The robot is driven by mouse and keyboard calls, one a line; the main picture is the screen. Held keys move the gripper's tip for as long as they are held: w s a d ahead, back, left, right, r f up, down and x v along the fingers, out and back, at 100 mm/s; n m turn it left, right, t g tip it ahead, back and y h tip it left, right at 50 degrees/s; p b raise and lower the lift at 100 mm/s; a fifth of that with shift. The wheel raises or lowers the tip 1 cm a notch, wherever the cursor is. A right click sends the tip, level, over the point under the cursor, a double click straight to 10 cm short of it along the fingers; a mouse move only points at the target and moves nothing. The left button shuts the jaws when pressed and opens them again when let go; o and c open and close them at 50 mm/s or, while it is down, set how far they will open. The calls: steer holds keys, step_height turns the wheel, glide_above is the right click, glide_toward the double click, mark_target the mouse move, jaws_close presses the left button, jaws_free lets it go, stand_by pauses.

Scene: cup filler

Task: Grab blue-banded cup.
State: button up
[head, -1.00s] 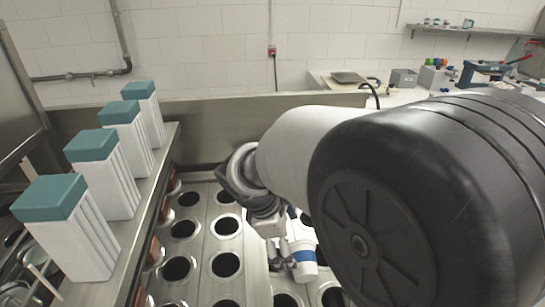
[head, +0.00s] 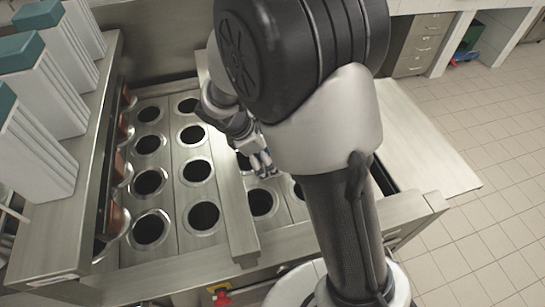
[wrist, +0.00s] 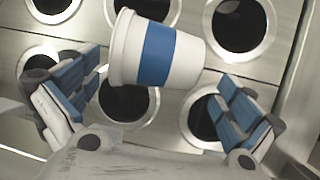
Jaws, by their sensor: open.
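The white cup with a blue band (wrist: 157,54) shows in the wrist view, lying across the picture between the two fingers. Its wide rim points left and its narrower end right. My gripper (wrist: 163,82) is open, with one blue-padded finger on each side of the cup. I see no clear contact, and the gap in depth to the cup is hard to judge. In the head view my gripper (head: 258,162) is over the metal counter with round holes, partly behind my arm. The cup is hidden there.
The metal counter (head: 228,190) has rows of round dark holes. Tall white boxes with teal tops (head: 28,50) stand on a raised shelf (head: 95,165) at the left. A bare metal side surface (head: 425,150) lies at the right, with tiled floor (head: 500,215) beyond.

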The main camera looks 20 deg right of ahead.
steer(key=b+x, duration=0.2)
steer(key=x, duration=0.3)
steer(key=shift+w+d, duration=0.1)
steer(key=shift+w, duration=0.1)
steer(key=c, duration=0.7)
